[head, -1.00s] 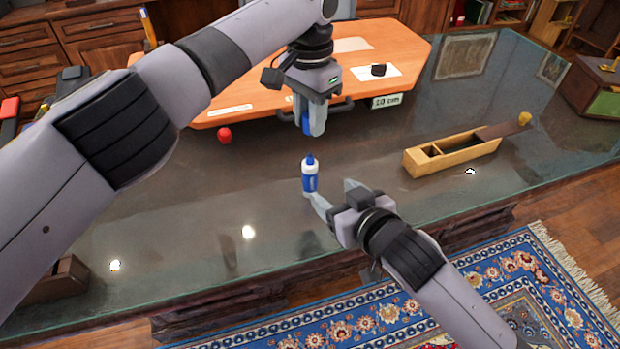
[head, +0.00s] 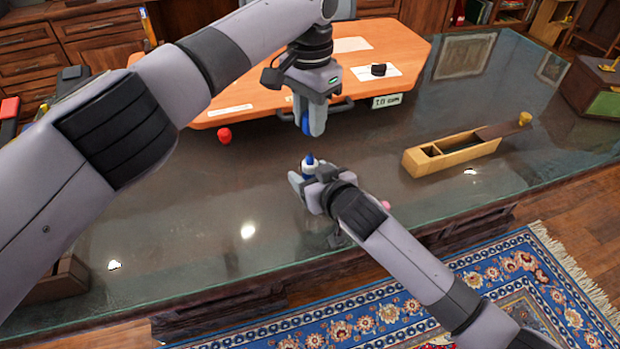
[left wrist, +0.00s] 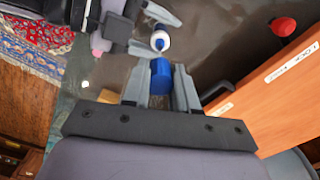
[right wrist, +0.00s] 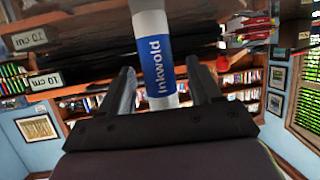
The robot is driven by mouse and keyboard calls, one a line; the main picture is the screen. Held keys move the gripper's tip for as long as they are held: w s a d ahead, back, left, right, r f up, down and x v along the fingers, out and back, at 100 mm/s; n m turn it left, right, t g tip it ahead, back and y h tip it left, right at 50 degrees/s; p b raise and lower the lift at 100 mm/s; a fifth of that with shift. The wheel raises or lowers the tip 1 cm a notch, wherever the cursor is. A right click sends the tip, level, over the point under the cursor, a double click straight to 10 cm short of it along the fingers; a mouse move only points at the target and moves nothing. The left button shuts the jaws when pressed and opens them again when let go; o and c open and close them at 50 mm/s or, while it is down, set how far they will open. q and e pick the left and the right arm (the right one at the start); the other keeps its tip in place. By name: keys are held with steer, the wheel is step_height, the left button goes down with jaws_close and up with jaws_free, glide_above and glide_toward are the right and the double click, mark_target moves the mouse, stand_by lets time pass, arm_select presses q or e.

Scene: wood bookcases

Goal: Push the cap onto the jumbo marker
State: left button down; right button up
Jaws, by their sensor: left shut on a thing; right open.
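The jumbo marker (head: 309,168) stands upright on the glass tabletop, its blue tip pointing up. In the right wrist view its white body has a blue Inkwold label (right wrist: 157,62). My left gripper (head: 314,131) is shut on the blue cap (left wrist: 161,76) and holds it above the marker, apart from it. The left wrist view shows the marker's white shoulder and blue tip (left wrist: 160,40) just beyond the cap. My right gripper (head: 306,176) is open, its fingers on either side of the marker; contact cannot be told. It hides the marker's lower body in the head view.
An orange board (head: 240,95) with a black handle lies behind. A red object (head: 224,135) sits left of the marker. A wooden box (head: 455,155) with a compartment stands to the right. A pink object (head: 385,205) is beside my right arm. Bare glass lies left of the marker.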

mark_target(310, 153)
steer(key=shift+w+a+f, duration=0.2)
steer(key=shift+w, duration=0.2)
jaws_close()
arm_select(q)
steer(key=shift+f, duration=2.5)
steer(key=shift+f, duration=0.1)
steer(key=shift+f, duration=0.8)
steer(key=shift+f, duration=0.6)
steer(key=c, duration=0.8)
jaws_free()
